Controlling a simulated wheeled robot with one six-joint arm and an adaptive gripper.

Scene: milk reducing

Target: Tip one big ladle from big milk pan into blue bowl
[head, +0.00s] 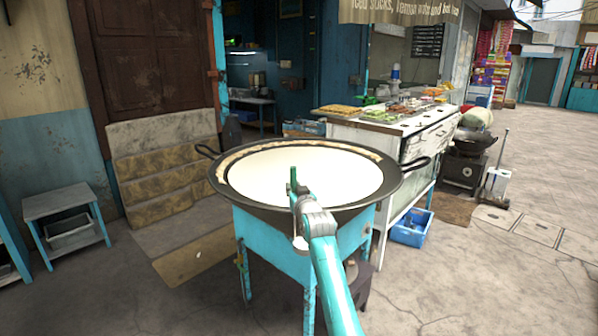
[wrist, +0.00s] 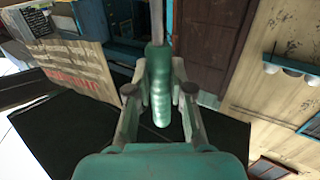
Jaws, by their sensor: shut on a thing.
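The big milk pan (head: 250,207) is a wide dark pan with two loop handles, full of white milk (head: 270,170), on a turquoise stand. My gripper (head: 297,196) is over the pan's near part in the head view. In the wrist view my gripper (wrist: 160,72) is shut on the ribbed green grip of a ladle (wrist: 160,105), whose thin grey shaft runs out of the top of the picture. The green grip (head: 293,178) shows against the milk in the head view. The ladle's scoop is not visible. I cannot make out a blue bowl.
A food counter (head: 385,135) with trays stands behind the pan to the right, with a blue crate (head: 411,229) below. A small grey-blue table (head: 62,205) stands at the left. A black stove with a wok (head: 470,160) is at the right. Paved floor lies open at the right.

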